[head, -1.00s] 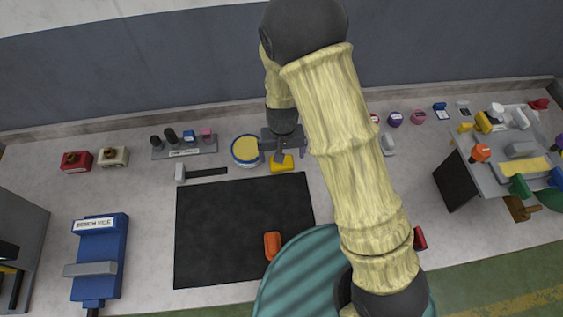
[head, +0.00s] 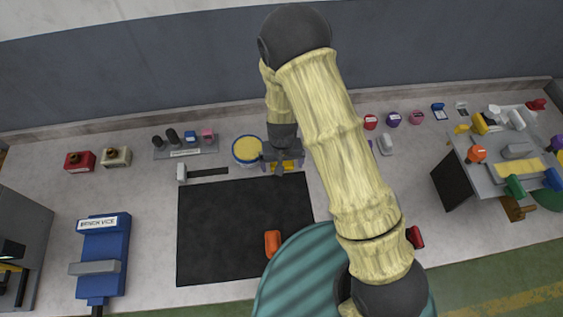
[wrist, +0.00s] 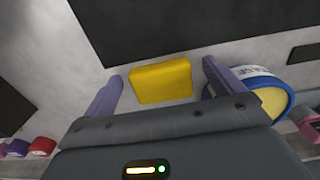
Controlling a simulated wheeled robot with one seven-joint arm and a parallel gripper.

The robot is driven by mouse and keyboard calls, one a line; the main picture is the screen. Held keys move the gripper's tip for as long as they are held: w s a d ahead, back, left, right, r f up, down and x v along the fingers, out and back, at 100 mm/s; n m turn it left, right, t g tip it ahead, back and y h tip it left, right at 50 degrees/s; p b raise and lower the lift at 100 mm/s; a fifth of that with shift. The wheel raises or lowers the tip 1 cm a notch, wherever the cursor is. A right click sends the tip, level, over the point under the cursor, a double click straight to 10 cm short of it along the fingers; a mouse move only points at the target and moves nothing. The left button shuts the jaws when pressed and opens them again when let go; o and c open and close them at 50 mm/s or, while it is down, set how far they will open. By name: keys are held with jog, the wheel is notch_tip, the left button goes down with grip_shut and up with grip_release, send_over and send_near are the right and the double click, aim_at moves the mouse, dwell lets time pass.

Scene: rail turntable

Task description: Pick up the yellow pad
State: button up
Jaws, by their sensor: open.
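The yellow pad (wrist: 161,81) is a small block on the pale worktop, just off the edge of the black mat. In the head view the yellow pad (head: 291,163) shows only in part, mostly hidden behind my gripper (head: 283,165). In the wrist view my gripper (wrist: 163,82) is open, with one purple finger on each side of the pad. Gaps show between the pad and both fingers. I cannot tell how high the fingertips are above the worktop.
A round blue-rimmed tub with a yellow top (head: 247,150) stands close beside my gripper, and the black mat (head: 235,230) lies in front. An orange block (head: 272,243) rests on the mat. A hammer-like tool (head: 203,173) lies to the left.

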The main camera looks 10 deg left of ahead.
jog(key=c, duration=1.1)
jog(key=shift+o, duration=0.2)
notch_tip(320, 180, up, 10)
jog(key=b, duration=0.1)
jog(key=shift+b, duration=0.35)
jog(key=shift+o, duration=1)
jog(key=shift+c, duration=0.6)
